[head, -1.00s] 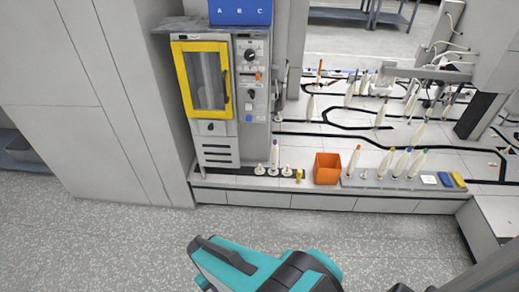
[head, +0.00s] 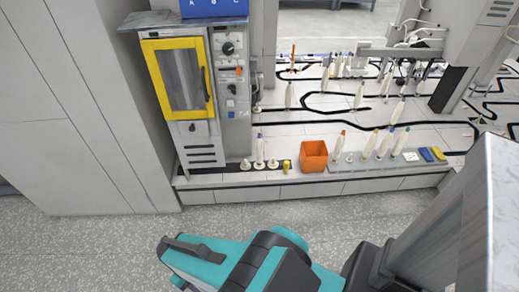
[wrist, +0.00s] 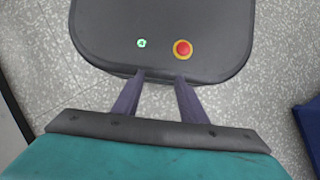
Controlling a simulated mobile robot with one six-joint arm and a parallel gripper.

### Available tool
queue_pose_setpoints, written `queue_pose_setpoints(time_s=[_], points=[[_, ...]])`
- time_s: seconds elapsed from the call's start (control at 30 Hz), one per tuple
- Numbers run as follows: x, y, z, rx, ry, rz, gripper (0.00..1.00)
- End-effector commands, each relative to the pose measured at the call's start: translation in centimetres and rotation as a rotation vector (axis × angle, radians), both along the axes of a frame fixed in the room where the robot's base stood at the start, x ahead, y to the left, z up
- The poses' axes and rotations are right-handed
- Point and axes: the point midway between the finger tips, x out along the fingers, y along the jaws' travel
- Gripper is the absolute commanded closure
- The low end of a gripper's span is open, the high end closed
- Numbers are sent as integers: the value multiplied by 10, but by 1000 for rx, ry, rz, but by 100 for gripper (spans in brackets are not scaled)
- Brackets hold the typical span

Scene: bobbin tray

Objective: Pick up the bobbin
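Several white bobbins with coloured tips stand upright on the low counter in the head view. One with an orange tip (head: 338,147), one with a yellow tip (head: 370,146), one with a blue tip (head: 384,146) and one with a green tip (head: 399,143) stand along a grey tray (head: 350,166). A bobbin with a purple tip (head: 260,151) stands left of the orange bin. My gripper (wrist: 160,76) shows in the wrist view with its two dark fingers apart and nothing between them. It is away from the counter, over my own dark base.
An orange bin (head: 314,156) stands on the counter beside the tray. A grey machine with a yellow-framed door (head: 178,78) is at the left. Blue and yellow blocks (head: 432,154) lie at the tray's right end. More bobbins (head: 290,95) stand farther back. Speckled floor (head: 80,250) is clear in front.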

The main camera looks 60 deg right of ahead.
Motion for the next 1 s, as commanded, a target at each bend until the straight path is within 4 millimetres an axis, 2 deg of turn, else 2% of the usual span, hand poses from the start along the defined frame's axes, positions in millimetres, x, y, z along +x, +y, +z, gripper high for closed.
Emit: queue_pose_setpoints(time_s=[0.03, 0.07, 0.17, 0.27, 0.37, 0.57, 0.7, 1.0], points=[[1, -1, -1, 1, -2, 2, 52], [2, -1, -2, 2, -5, 4, 47], [7, -6, -7, 9, -26, 18, 47], [20, -11, -17, 22, -71, 56, 47], [39, -27, -31, 35, -139, 113, 47], [88, -80, -59, 37, -320, 289, 47], [122, -125, -73, 1, -438, 440, 47], [177, -232, -82, -167, -605, 794, 47]])
